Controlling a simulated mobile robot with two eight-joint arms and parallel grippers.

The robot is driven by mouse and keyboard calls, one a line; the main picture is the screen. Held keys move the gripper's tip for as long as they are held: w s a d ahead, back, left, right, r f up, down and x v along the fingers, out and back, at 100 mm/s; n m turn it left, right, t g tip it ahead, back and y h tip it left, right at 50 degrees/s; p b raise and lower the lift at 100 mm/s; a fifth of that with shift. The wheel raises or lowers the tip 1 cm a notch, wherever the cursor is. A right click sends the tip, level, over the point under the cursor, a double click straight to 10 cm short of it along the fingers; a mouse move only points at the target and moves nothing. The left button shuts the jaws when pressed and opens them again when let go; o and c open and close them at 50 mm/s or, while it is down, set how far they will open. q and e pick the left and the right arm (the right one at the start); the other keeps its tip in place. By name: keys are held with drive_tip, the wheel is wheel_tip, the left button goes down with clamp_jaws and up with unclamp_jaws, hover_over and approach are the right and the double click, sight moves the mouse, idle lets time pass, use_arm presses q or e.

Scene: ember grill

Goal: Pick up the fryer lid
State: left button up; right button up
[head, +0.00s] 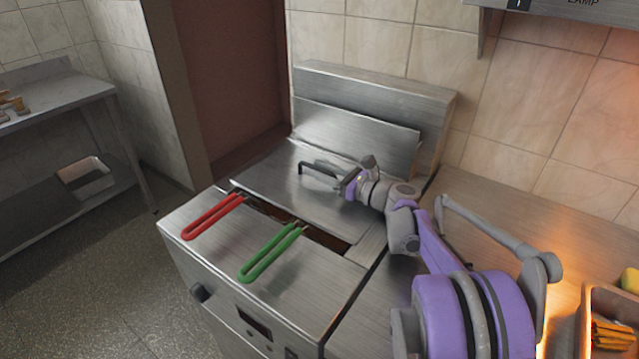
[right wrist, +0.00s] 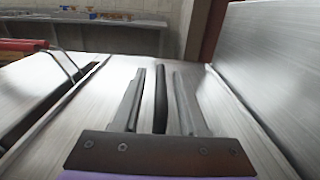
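The fryer lid (head: 285,186) is a flat brushed-metal plate lying on top of the fryer, with a dark bar handle (head: 318,166) near its back. My right gripper (head: 345,184) is low over the lid at the handle's right end. In the right wrist view, the dark handle (right wrist: 161,98) shows between the two fingers of my right gripper (right wrist: 158,88), with a gap on each side. The right gripper is open. My left gripper is in neither view.
A red basket handle (head: 212,217) and a green basket handle (head: 271,253) stick out at the fryer's front. A metal backsplash (head: 355,125) rises behind the lid. A tray with food (head: 590,300) stands at the right on the counter. A steel table (head: 60,98) stands far left.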

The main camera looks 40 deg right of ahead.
clamp_jaws()
idle(1.2)
